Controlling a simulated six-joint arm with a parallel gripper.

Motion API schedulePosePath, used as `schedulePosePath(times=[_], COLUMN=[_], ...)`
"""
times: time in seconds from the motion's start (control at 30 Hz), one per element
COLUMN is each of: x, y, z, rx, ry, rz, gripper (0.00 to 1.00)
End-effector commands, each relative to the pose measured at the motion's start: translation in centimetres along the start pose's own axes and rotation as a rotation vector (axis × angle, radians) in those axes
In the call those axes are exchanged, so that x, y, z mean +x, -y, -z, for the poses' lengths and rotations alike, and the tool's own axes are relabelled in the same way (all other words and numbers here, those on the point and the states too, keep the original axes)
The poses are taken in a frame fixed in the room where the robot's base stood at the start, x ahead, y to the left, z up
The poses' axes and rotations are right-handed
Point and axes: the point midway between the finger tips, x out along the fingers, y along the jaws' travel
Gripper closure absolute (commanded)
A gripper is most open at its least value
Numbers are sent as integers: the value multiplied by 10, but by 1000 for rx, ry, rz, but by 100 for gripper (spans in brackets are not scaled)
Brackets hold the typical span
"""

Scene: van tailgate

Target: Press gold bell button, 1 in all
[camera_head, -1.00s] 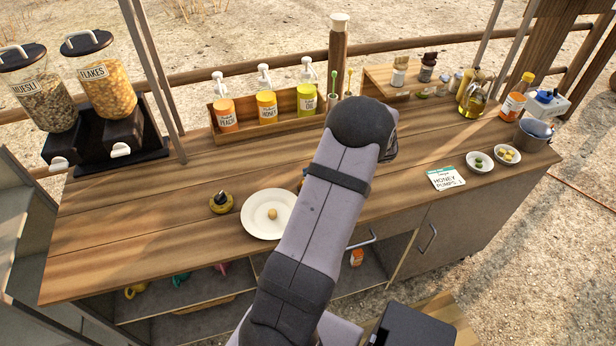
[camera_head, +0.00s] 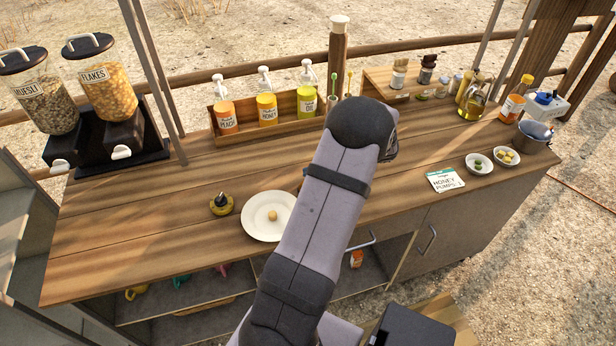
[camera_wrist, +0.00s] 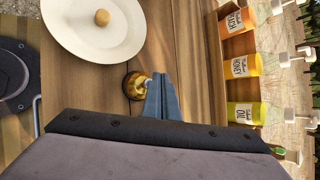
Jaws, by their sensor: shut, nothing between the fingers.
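A gold, rounded bell-like piece (camera_wrist: 135,85) stands on the wooden counter beside the plate in the wrist view. My gripper (camera_wrist: 158,82) is shut and empty, with its blue-grey fingertips right at the edge of this gold piece. I cannot tell whether they touch it. In the head view my arm hides my gripper and most of that spot.
A wooden rack (camera_head: 285,131) of pump bottles stands behind. A "honey pumps" card (camera_head: 445,180) and two small bowls (camera_head: 480,168) are at right. Cereal dispensers (camera_head: 108,90) stand at left.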

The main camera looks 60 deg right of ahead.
Motion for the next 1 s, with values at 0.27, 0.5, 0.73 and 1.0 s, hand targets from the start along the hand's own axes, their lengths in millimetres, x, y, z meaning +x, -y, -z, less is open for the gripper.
schedulePosePath(times=[0.27, 0.5, 0.73, 1.0], x=[-4, -4, -13, -30], y=[3, 3, 10, 22], z=[-3, -3, -10, -22], rx=[0, 0, -1, -1], ry=[1, 0, 0, 1], rz=[0, 0, 0, 0], gripper=[100, 100, 100, 100])
